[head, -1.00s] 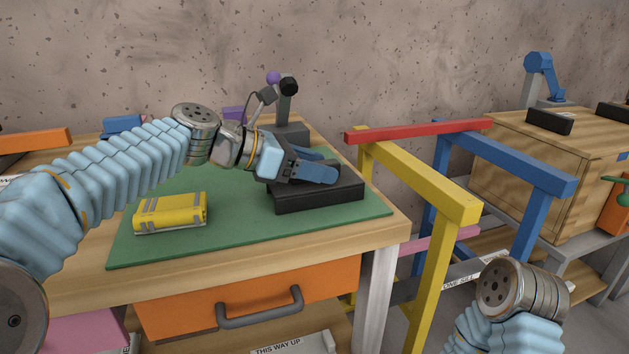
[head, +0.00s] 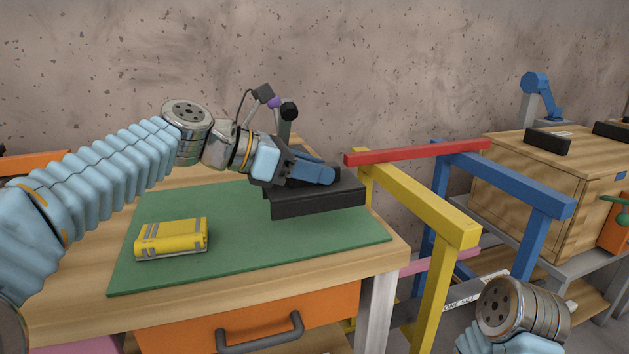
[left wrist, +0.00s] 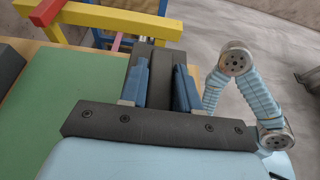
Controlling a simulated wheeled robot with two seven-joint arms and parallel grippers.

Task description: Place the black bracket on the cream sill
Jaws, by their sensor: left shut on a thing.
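The black bracket (head: 318,206) is a long dark block with a raised bar on top. In the head view it hangs a little above the right part of the green mat. My left gripper (head: 322,175) is shut on its raised bar. In the left wrist view the dark bar of the bracket (left wrist: 161,75) lies between the two blue fingers (left wrist: 160,90). I cannot make out a cream sill; a label partly reading "ONE SILL" (head: 460,304) shows low behind the yellow frame. My right arm shows at the lower right, its gripper outside the picture.
A yellow case (head: 171,240) lies on the green mat (head: 240,255). A yellow frame (head: 425,200), red bar (head: 415,153) and blue frame (head: 510,175) stand right of the table. A wooden chest (head: 550,180) stands beyond. A small camera stand (head: 288,112) is behind the gripper.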

